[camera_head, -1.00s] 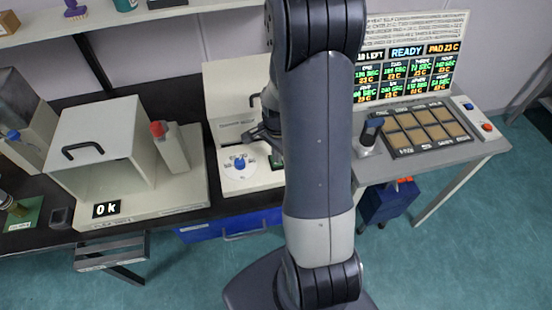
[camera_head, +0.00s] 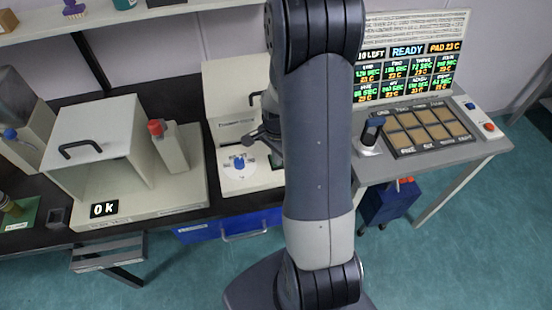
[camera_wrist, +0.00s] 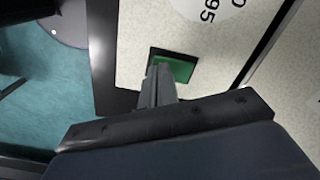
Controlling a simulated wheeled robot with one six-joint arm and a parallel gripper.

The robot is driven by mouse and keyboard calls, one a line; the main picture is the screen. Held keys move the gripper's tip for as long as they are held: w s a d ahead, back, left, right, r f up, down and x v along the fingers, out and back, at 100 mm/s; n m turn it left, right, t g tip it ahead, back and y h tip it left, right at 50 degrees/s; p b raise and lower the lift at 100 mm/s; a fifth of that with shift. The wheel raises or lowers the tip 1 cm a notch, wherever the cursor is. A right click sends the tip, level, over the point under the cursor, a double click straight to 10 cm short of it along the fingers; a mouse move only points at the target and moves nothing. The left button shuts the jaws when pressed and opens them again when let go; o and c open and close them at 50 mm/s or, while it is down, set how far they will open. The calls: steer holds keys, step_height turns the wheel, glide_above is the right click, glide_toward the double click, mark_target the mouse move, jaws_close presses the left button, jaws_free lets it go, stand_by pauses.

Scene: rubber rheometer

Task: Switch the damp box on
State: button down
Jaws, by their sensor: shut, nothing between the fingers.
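The box I take to be the damp box (camera_head: 232,88) is cream, with a raised back, and stands mid-bench in the head view. Its white dial (camera_head: 236,174) carries a blue knob (camera_head: 239,162); part of a numbered dial also shows in the wrist view (camera_wrist: 208,8). A green rocker switch (camera_wrist: 178,67) sits in a dark recess on the cream top. My gripper (camera_wrist: 158,72) is shut and empty, its tips over the left end of the switch. I cannot tell whether they touch it, or which way the switch is tipped. My arm hides the box's right side.
Left of it stands a cream cabinet (camera_head: 100,140) with a black handle, an "Ok" display and a red-topped post (camera_head: 168,146). A blue drawer (camera_head: 215,230) lies below the bench.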

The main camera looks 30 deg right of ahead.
steer(key=shift+r+p, duration=2.55)
steer(key=shift+r, duration=0.9)
steer(key=shift+f, duration=0.2)
step_height(320, 180, down, 7)
steer(key=b, duration=0.5)
steer(key=shift+r, duration=0.2)
